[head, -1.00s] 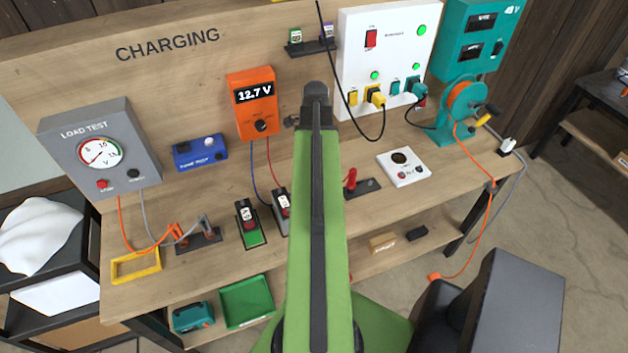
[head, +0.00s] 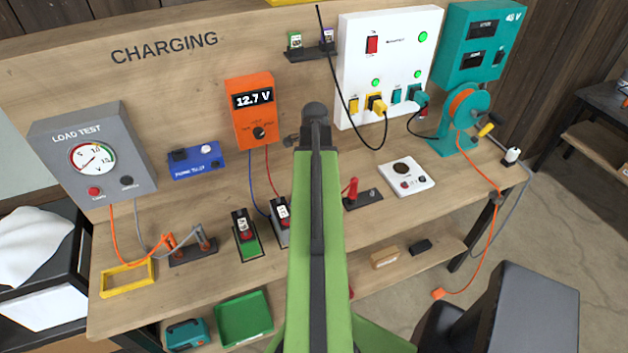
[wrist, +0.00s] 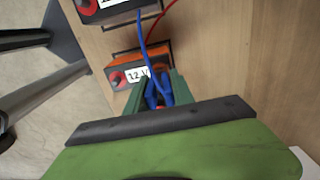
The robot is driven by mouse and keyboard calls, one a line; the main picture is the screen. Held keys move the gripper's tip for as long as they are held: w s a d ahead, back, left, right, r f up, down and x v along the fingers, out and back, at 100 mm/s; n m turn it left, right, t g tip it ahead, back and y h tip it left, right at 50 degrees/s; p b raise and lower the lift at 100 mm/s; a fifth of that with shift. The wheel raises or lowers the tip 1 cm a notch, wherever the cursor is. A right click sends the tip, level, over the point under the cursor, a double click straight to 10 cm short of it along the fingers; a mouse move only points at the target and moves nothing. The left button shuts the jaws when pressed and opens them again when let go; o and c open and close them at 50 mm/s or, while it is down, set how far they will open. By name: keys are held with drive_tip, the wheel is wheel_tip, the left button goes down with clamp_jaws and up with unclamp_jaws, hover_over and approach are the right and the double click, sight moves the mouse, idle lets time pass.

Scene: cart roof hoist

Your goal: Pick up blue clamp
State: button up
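The blue clamp (wrist: 166,88) shows in the wrist view, with a blue wire running up from it. It sits between dark green sides beside an orange battery (wrist: 124,76) labelled 12 V. In the head view I cannot make out the clamp; the blue wire from the orange meter (head: 252,112) runs down toward the batteries beside my arm. In the head view my green arm reaches forward over the bench and hides part of it.
Two upright batteries stand on the bench (head: 180,292) left of my arm, one on a green base (head: 247,246). A red-handled switch (head: 362,195) and a white device (head: 405,175) lie to the right. A grey load tester (head: 92,160) stands at the left.

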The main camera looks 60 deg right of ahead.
clamp_jaws()
drive_tip(key=shift+r+p, duration=0.6)
drive_tip(key=shift+p, duration=0.05)
wheel_tip(320, 180, up, 4)
drive_tip(key=p, duration=0.4)
drive_tip(key=shift+s+d, duration=0.15)
drive_tip(key=s+d+r+p, duration=0.5)
drive_tip(key=s+d, duration=0.1)
drive_tip(key=s, duration=0.3)
drive_tip(key=shift+s+r+p, duration=0.3)
drive_tip(key=shift+r+p, duration=0.05)
drive_tip(key=shift+r, duration=0.05)
drive_tip(key=shift+f, duration=0.1)
